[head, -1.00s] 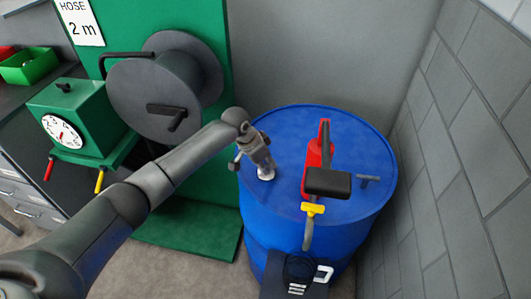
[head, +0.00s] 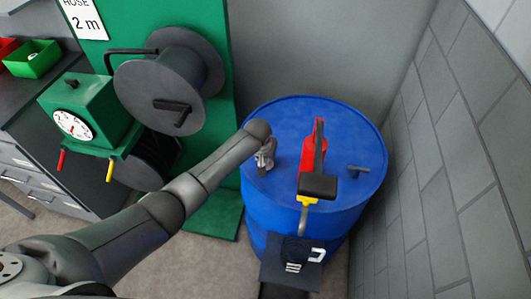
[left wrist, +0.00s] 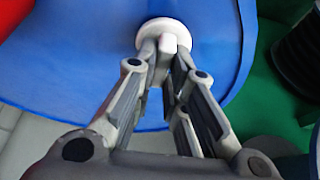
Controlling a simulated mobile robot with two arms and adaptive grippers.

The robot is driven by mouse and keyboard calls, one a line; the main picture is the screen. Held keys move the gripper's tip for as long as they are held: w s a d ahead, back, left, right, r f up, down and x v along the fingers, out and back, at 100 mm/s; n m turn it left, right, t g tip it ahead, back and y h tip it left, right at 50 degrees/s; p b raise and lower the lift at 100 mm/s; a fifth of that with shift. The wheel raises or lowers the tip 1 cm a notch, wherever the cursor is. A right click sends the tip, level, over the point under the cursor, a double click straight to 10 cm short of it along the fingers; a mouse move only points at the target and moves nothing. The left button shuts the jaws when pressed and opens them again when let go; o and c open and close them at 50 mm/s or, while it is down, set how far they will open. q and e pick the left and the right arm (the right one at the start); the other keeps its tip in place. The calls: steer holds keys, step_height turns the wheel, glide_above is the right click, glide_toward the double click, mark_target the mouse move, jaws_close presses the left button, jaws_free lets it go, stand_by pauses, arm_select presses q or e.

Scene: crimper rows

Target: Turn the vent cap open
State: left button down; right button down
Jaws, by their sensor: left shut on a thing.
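The vent cap (left wrist: 152,29) is a pale round disc with a raised grip, on the blue top of the drum (head: 285,112) in the head view. My left gripper (head: 265,164) reaches down onto the left part of the drum top. In the left wrist view its fingertips (left wrist: 165,50) are shut on the cap's raised grip, one on each side. In the head view my gripper hides most of the cap. How far the cap is turned cannot be told. My right gripper is not in view.
A red hand pump (head: 308,155) with a black handle stands on the drum beside my left gripper. A small grey T-handle (head: 358,169) is to its right. A green stand with a hose reel (head: 145,85) is on the left, and a block wall (head: 455,150) on the right.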

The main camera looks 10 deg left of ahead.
arm_select(q)
steer(key=shift+n, duration=0.3)
steer(key=c, duration=1.5)
jaws_free()
steer(key=shift+v, duration=6)
steer(key=shift+s+d, duration=0.1)
steer(key=shift+d, duration=0.05)
